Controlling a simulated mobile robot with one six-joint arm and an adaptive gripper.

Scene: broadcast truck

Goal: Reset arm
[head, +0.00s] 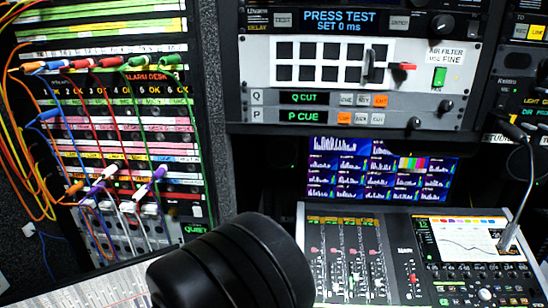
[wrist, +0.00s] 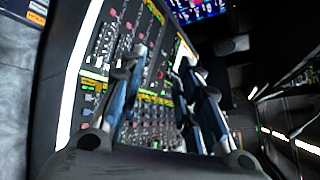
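My gripper (wrist: 158,70) shows in the wrist view with its two fingers apart and nothing between them. Behind the fingers is the mixing console (wrist: 150,45), tilted in that view; how far the fingertips are from it I cannot tell. In the head view a dark rounded part of my arm (head: 235,270) fills the bottom middle, and the gripper fingers are not visible there. The console (head: 350,265) stands at the lower right of the head view with rows of faders and a small screen (head: 460,240). My arm may hide part of its left side.
A patch bay (head: 110,110) with several coloured cables looping out is at the left. An equipment rack (head: 350,75) with a grey filter panel and a red-tipped lever is above. A monitor (head: 380,175) sits behind the console. A gooseneck microphone (head: 520,190) stands at the right.

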